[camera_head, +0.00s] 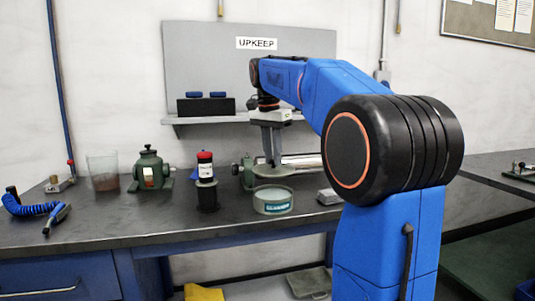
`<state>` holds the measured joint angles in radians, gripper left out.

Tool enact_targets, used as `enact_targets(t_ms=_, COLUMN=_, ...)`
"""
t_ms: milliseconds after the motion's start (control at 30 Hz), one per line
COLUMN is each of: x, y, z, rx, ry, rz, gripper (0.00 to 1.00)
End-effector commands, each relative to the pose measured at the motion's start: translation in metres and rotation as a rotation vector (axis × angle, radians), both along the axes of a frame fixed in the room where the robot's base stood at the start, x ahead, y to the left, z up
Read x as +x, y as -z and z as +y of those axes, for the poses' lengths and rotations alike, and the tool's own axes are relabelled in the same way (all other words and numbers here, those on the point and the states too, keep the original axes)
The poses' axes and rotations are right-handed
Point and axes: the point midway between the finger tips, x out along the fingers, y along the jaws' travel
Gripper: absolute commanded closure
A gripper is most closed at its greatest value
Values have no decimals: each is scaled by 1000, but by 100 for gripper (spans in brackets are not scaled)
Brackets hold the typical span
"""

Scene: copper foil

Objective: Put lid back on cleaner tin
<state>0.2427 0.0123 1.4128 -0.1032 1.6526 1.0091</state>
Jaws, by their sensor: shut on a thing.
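The cleaner tin (273,208) is a short round grey-green tin with a teal label. It stands upright on the dark bench, near the front edge, and its top looks uncovered. My gripper (272,163) points down above the tin. It is shut on the lid (269,171), a grey-green disc held over the tin and a little behind its centre as seen here, with a gap between them. The exact grip on the lid is too small to make out.
A black holder with a red-capped container (205,168) stands just left of the tin. A small grey block (328,197) lies to its right. Behind are green machinery and a metal roller (301,161). A green device (150,171), clear beaker (104,172) and blue coiled tool (37,207) sit farther left.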

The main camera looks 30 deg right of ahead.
Motion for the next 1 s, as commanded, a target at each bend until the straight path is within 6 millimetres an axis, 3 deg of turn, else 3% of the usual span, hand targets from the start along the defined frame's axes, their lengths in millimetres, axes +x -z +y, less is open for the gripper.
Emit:
enact_targets(t_ms=700, x=0, y=51, z=0, rx=1, ry=-1, rz=1, gripper=100)
enact_targets(t_ms=1000, x=0, y=62, z=0, rx=0, ry=0, rz=0, gripper=100)
